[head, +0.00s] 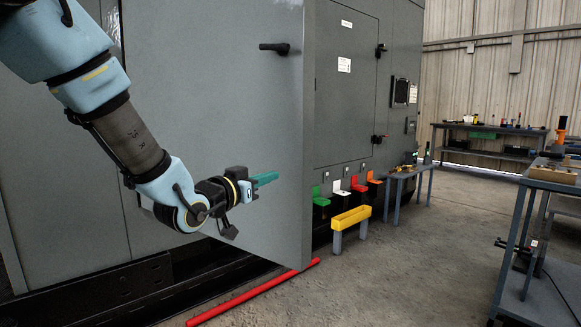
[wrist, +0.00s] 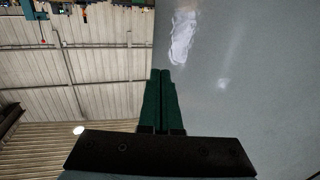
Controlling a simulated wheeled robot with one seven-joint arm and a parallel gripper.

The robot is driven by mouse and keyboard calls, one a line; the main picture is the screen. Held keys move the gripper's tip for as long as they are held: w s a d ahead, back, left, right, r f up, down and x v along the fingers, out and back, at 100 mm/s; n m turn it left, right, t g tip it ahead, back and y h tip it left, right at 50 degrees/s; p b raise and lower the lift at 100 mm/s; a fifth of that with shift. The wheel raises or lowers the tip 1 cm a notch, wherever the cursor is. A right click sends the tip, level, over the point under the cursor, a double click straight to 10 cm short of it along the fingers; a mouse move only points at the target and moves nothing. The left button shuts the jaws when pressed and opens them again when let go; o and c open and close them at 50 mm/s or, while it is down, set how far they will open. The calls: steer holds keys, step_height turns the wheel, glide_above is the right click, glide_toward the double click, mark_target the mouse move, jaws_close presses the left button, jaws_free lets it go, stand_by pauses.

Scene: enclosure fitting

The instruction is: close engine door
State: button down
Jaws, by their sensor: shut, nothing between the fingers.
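The engine door (head: 225,110) is a large grey panel on the enclosure, with a black handle (head: 273,47) near its upper right. It stands ajar, its right edge and lower corner jutting out over the floor. My gripper (head: 268,180) is in front of the door's lower half, its teal fingers shut together and empty, pointing right toward the door's free edge. In the wrist view the shut fingers (wrist: 162,98) overlap the left border of the grey door face (wrist: 240,90). I cannot tell whether they touch it.
A red bar (head: 255,292) lies on the floor below the door. A yellow tray on legs (head: 350,217) and coloured brackets (head: 338,187) stand right of the door. Workbenches (head: 535,185) are at the right. The floor between is clear.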

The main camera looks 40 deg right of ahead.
mark_target(297, 166)
steer(key=p+x, duration=0.1)
steer(key=x, duration=0.8)
steer(key=shift+w+d+p, duration=0.1)
steer(key=shift+d+p, duration=0.2)
steer(key=shift+d, duration=0.1)
